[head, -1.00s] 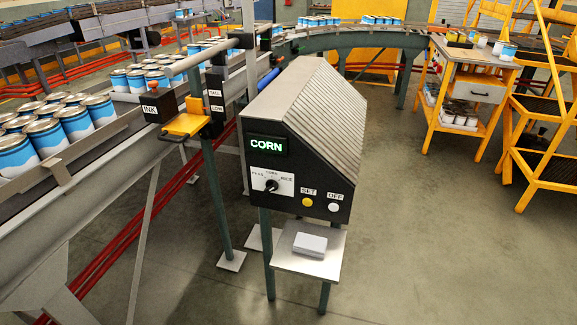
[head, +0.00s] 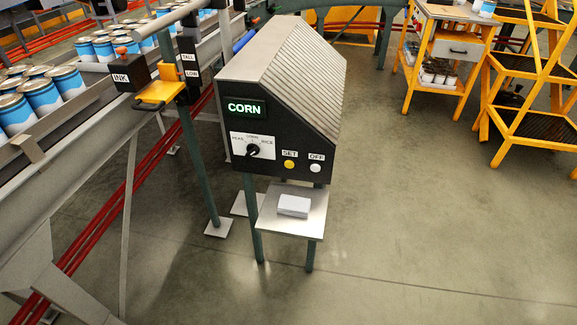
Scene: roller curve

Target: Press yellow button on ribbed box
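The ribbed box (head: 268,130) stands on green legs in the middle of the head view, with a slanted ribbed grey top and a black front panel. The yellow button (head: 289,165) is on the lower right of that panel, under a label reading SET. A white button (head: 315,168) labelled OFF is to its right. A knob (head: 253,150) on a white dial plate sits to the left, its pointer toward the upper right. A green lit display (head: 244,108) reads CORN. Neither of my grippers is in view.
A small shelf (head: 307,222) below the panel holds a white block (head: 294,206). A conveyor (head: 90,130) with several cans runs along the left, with an ink unit (head: 124,76) beside it. A yellow-framed cart (head: 452,48) and yellow steps (head: 528,65) stand at right. The floor in front is clear.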

